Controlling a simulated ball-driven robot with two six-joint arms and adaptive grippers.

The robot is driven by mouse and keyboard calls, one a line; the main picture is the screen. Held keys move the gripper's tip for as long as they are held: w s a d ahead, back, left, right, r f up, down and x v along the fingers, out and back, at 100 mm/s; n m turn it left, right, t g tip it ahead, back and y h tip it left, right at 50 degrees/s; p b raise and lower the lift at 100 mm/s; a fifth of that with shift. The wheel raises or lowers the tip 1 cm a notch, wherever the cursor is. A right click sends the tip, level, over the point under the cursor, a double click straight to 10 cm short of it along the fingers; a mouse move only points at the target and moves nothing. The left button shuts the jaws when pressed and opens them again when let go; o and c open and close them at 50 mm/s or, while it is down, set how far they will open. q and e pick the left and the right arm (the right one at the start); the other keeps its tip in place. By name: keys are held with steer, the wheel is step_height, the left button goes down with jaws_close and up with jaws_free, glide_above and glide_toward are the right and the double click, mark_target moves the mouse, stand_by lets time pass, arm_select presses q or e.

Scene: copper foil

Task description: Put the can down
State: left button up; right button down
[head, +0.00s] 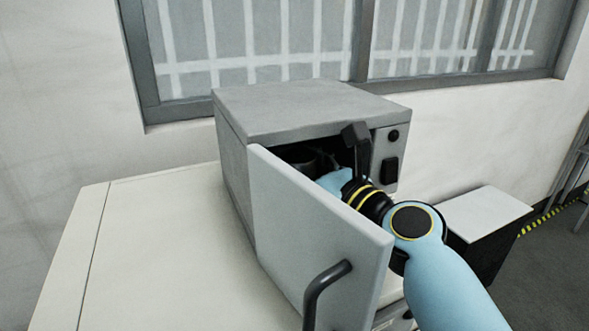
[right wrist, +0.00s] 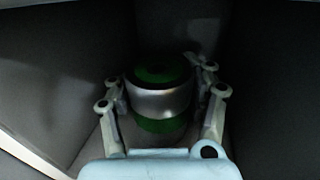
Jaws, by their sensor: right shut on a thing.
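The can (right wrist: 160,98) has a silver band, a green lower part and a dark green top, and it shows in the right wrist view inside a dark cavity. My right gripper (right wrist: 160,85) is shut on it, with one finger on each side. The can looks upright; whether its base touches the floor of the cavity cannot be told. In the head view my right arm reaches through the open front of a grey box-shaped oven (head: 310,108). The right gripper there is mostly hidden by the door and shadow. My left gripper is not in view.
The oven door (head: 315,230) stands open toward me, with a dark handle (head: 322,290), to the left of my arm. The oven stands on a pale worktop (head: 150,250), bare on its left. A small white-topped dark cabinet (head: 485,212) is at right.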

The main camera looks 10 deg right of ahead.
steer(key=shift+f, duration=0.1)
steer(key=shift+c, duration=2.1)
jaws_free()
steer(key=b+v, duration=0.1)
steer(key=v, duration=0.9)
steer(key=shift+s+d+b, duration=0.15)
steer(key=shift+s+b, duration=0.15)
steer(key=shift+s, duration=0.1)
steer(key=shift+s+d, duration=0.3)
steer(key=shift+s, duration=0.3)
